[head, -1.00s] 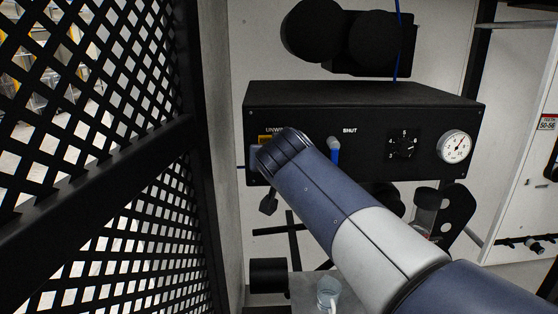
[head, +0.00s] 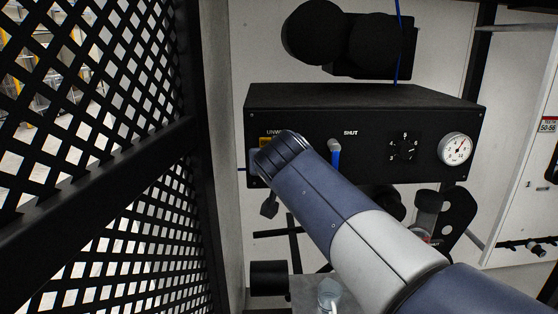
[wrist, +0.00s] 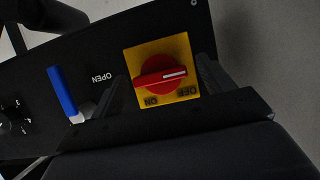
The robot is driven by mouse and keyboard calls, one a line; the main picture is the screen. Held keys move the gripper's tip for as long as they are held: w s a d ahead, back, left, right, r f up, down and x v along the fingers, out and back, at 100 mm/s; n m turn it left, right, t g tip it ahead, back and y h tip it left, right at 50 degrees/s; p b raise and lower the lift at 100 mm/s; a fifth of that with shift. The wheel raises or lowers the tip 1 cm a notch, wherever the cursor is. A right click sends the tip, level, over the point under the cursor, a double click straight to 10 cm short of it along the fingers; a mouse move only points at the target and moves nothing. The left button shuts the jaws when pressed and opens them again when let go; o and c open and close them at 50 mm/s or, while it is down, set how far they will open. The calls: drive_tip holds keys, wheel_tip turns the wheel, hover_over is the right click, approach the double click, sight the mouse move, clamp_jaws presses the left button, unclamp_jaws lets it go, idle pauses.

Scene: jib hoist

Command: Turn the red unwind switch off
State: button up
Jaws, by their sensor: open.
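The red switch (wrist: 160,78) is a round knob with a raised bar on a yellow plate (wrist: 145,56). In the wrist view its printed ON and OFF labels appear upside down below the knob, ON at left and OFF at right. The white mark on the bar points right, on the OFF label's side. My gripper (wrist: 164,86) is open, with one dark finger on each side of the yellow plate and the knob between them. I cannot tell whether the fingers touch the knob. In the head view my wrist hides the knob; only a yellow sliver (head: 265,140) shows.
The black control box (head: 370,97) also carries a blue-handled lever (head: 336,154), close to the gripper's side in the wrist view (wrist: 62,91). A numbered dial (head: 404,148) and a round gauge (head: 456,149) sit further right. A black mesh guard (head: 165,150) stands left.

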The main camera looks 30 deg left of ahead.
drive_tip(key=v, duration=1)
drive_tip(key=shift+s+d, duration=0.15)
drive_tip(key=shift+s, duration=0.2)
drive_tip(key=shift+r, duration=0.1)
drive_tip(key=x, duration=1)
drive_tip(key=shift+w, duration=0.4)
drive_tip(key=shift+s, duration=0.1)
